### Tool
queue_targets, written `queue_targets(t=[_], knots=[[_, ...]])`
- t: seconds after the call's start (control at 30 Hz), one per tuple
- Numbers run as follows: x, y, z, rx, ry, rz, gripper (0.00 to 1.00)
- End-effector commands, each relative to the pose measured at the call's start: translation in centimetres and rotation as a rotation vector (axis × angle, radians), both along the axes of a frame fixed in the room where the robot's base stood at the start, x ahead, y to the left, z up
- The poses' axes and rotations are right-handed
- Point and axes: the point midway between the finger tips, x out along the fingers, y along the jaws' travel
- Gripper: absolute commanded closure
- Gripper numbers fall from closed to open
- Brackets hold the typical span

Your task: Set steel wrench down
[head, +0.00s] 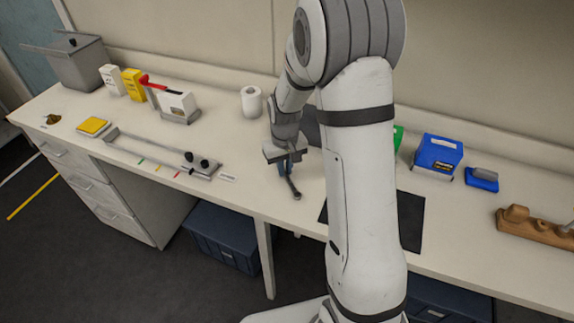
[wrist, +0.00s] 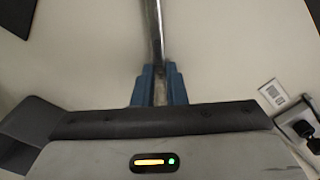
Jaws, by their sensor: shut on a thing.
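My gripper (head: 285,166) is over the middle of the bench, to the left of the black mat, with its jaws pointing down. In the wrist view its blue fingers (wrist: 159,88) are shut on the steel wrench (wrist: 154,30), a narrow grey metal bar that runs away from the fingers to the top edge. In the head view the wrench (head: 293,187) sticks out below the gripper toward the bench's front edge. I cannot tell whether it touches the bench top. Its far end is out of the wrist view.
The white bench (head: 240,205) is bare just left of my gripper. A metal rail with black knobs (head: 165,158) lies further left, with a white label (head: 228,178) beside it. A paper roll (head: 251,101) stands behind. The black mat (head: 411,222) and blue box (head: 438,153) are to the right.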

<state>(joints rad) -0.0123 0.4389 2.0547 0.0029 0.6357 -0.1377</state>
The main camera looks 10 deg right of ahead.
Motion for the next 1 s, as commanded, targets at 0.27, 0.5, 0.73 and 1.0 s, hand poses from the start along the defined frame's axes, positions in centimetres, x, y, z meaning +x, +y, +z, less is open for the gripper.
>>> queue_targets(t=[0.27, 0.5, 0.73, 1.0], knots=[[0.0, 0.0, -0.3, 0.0, -0.001, 0.0, 1.0], [0.0, 0.0, -0.2, 0.0, -0.001, -0.001, 0.71], [0.0, -0.1, -0.2, 0.0, -0.001, -0.001, 0.66], [0.1, -0.1, 1.8, 0.0, -0.006, -0.002, 0.66]])
